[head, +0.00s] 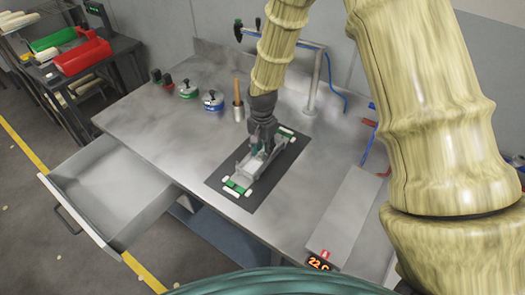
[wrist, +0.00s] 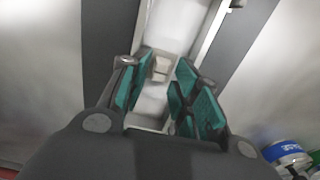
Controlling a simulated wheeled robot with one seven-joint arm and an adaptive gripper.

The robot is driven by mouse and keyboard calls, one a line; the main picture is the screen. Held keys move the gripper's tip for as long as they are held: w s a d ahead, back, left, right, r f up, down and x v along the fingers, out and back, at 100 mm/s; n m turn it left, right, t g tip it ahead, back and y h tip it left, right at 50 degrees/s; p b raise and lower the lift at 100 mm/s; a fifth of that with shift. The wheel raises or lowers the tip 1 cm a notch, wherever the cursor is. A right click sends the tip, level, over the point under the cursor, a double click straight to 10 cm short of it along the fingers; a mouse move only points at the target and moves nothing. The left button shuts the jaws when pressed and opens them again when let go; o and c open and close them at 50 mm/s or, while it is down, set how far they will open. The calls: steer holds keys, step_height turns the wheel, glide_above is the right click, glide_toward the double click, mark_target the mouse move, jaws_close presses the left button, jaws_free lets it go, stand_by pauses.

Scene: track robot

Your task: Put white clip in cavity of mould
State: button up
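The mould (head: 246,169) is a long grey metal piece with green and white ends, lying on a dark mat (head: 215,180) on the workbench. In the wrist view its pale channel (wrist: 172,30) runs between my fingers. My gripper (head: 259,149) points down over the middle of the mould. In the wrist view its green-padded fingers (wrist: 160,80) stand apart. A small off-white block (wrist: 161,68), perhaps the white clip, shows in the channel between the fingers, with no clear contact with the pads. My gripper hides part of the mould.
Behind the mat stand a cup with a wooden handle (head: 238,103) and several small lidded pots, one blue (head: 212,100). An open drawer (head: 110,190) juts out at left. A grey box (head: 343,215) lies at right.

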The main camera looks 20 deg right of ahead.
step_height(320, 180, up, 11)
steer(key=b, duration=0.3)
steer(key=shift+r, duration=0.2)
stand_by(0.4)
